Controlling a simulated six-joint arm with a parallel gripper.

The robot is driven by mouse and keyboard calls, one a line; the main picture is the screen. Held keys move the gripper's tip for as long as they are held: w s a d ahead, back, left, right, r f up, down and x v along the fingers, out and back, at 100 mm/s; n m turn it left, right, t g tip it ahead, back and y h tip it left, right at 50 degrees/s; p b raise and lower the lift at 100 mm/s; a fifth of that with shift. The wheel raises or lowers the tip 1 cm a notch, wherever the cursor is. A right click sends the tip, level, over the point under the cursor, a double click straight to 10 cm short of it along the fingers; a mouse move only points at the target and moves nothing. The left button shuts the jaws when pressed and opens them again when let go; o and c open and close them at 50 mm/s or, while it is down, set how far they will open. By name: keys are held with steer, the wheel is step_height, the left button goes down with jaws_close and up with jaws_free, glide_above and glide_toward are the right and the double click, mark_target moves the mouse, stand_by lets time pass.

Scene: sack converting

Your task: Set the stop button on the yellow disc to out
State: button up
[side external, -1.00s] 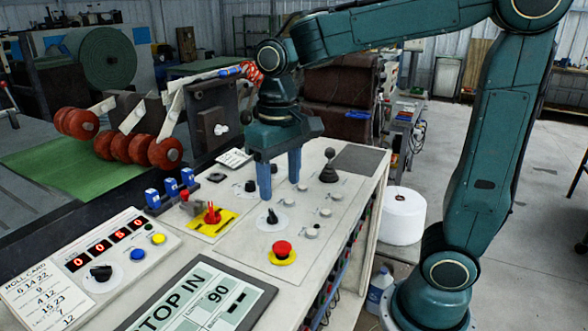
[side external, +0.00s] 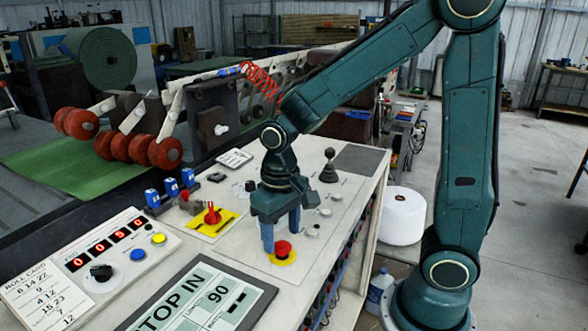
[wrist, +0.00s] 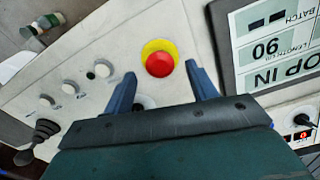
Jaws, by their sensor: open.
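The stop button is a red mushroom button (side external: 283,249) on a yellow disc (side external: 284,261) near the front right of the console panel. In the wrist view the red button (wrist: 159,64) sits over the yellow disc (wrist: 151,46), just beyond my fingertips and roughly between their lines. My gripper (side external: 281,242) is open and empty, fingers pointing down close to the button. In the wrist view the open fingers (wrist: 163,76) stand either side of a gap. I cannot tell whether the button is in or out.
A red switch on a yellow plate (side external: 211,215) stands to the left. A black joystick (side external: 329,167) and several small white knobs lie behind. The display (side external: 213,295) is at the front left.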

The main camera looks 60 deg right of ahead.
mark_target(283, 244)
steer(key=shift+f, duration=0.85)
steer(key=shift+c, duration=0.5)
jaws_close()
steer(key=shift+r, duration=0.55)
steer(key=shift+o, duration=0.5)
jaws_free()
steer(key=shift+r, duration=0.1)
step_height(283, 244, up, 14)
steer(key=shift+s, duration=0.15)
